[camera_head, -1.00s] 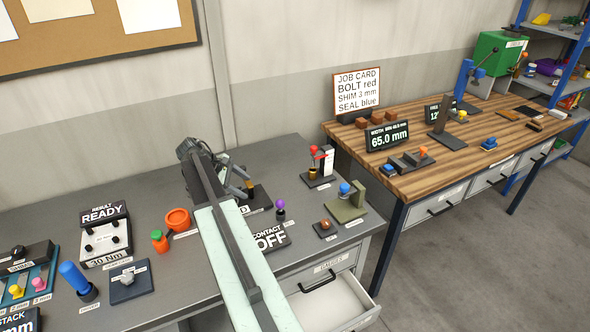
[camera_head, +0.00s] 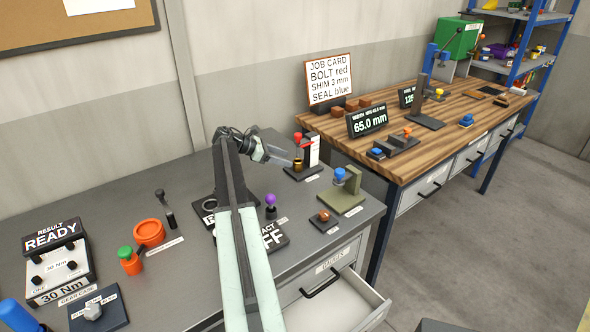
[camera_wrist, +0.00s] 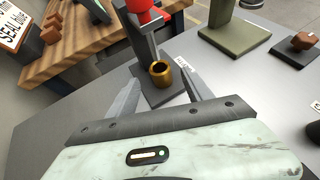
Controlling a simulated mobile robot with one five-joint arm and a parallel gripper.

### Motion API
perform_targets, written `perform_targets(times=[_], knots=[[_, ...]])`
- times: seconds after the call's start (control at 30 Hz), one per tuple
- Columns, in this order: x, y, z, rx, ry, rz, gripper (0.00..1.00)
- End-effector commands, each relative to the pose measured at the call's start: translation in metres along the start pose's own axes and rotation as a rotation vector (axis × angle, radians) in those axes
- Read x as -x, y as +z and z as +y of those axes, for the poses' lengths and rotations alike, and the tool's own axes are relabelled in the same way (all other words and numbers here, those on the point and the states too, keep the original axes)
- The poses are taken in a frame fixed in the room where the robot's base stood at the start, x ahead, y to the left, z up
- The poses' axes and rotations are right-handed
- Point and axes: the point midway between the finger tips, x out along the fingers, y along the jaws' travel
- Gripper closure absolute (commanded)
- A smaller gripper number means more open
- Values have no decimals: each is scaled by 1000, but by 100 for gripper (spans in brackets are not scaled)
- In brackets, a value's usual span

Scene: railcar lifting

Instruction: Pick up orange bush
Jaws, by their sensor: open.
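A small gold-orange bush (camera_wrist: 161,74), a hollow ring, stands upright on the dark base of a small press with a red top (camera_wrist: 140,8). In the head view the bush (camera_head: 298,164) sits low on the same press, left of its white label plate. My gripper (camera_head: 290,162) reaches right from my arm to just beside the press. In the wrist view my gripper (camera_wrist: 159,84) is open, its two fingers pointing forward on either side of the bush's line. The bush appears ahead between the fingertips; contact cannot be told.
An olive stand (camera_head: 345,192) with a blue top is to the right of the press. A purple-topped pin (camera_head: 270,204) and a small block with a copper-coloured knob (camera_head: 323,217) stand nearer. An open drawer (camera_head: 340,302) juts from the grey bench.

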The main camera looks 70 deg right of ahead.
Motion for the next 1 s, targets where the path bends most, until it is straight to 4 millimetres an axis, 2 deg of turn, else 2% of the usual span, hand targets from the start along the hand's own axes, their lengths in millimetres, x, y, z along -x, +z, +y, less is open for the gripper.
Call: perform_targets(times=[0.17, 0.43, 0.67, 0.77, 0.8, 0.9, 1.0], knots=[[-7, -3, 0, 0, 2, 1, 41], [-49, -6, 0, 1, 3, 1, 41], [-51, -3, 1, 2, 5, 1, 41], [-50, -3, 1, 2, 5, 1, 66], [-50, -3, 1, 2, 6, 1, 77], [-50, -3, 1, 2, 6, 1, 100], [-50, -3, 1, 2, 6, 0, 100]])
